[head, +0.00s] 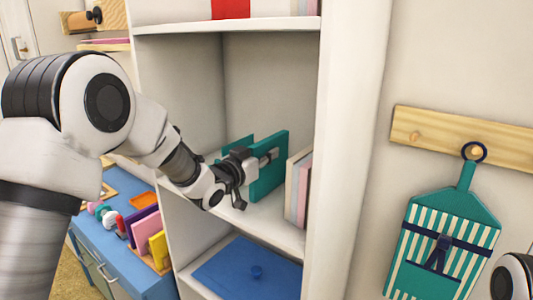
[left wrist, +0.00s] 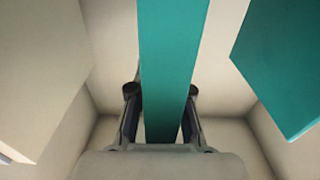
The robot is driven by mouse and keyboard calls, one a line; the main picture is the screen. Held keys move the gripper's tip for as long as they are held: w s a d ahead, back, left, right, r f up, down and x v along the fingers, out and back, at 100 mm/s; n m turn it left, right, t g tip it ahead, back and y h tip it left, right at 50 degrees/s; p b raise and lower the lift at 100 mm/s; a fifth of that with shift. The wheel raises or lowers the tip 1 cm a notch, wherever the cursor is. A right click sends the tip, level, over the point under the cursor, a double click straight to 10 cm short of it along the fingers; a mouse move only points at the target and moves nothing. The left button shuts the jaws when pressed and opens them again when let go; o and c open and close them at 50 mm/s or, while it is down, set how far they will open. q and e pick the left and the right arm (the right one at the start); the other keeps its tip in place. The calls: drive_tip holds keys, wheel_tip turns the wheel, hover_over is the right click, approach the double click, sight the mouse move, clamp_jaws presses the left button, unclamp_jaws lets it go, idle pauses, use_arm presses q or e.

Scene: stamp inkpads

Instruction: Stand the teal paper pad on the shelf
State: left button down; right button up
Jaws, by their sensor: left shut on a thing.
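The teal paper pad (head: 270,172) stands upright on edge in the middle shelf compartment. My left gripper (head: 262,160) reaches in from the left and is shut on it. In the left wrist view the pad (left wrist: 170,45) runs between the two fingers of the gripper (left wrist: 160,92), one on each side. The pad's lower edge seems at or near the shelf board (head: 285,228); the arm hides part of it, so I cannot tell if it touches. My right gripper is not in view.
A second teal panel (head: 232,146) stands left of the pad, apart from it, and shows in the left wrist view (left wrist: 288,65). Pale and pink upright books (head: 299,185) stand to the right. A blue lidded box (head: 235,272) fills the compartment below.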

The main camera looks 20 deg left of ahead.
use_arm(q)
drive_tip(key=shift+s+r, duration=0.25)
drive_tip(key=c, duration=1)
unclamp_jaws()
drive_tip(key=shift+w+f, duration=0.1)
drive_tip(key=shift+w, duration=0.05)
drive_tip(key=v, duration=1.2)
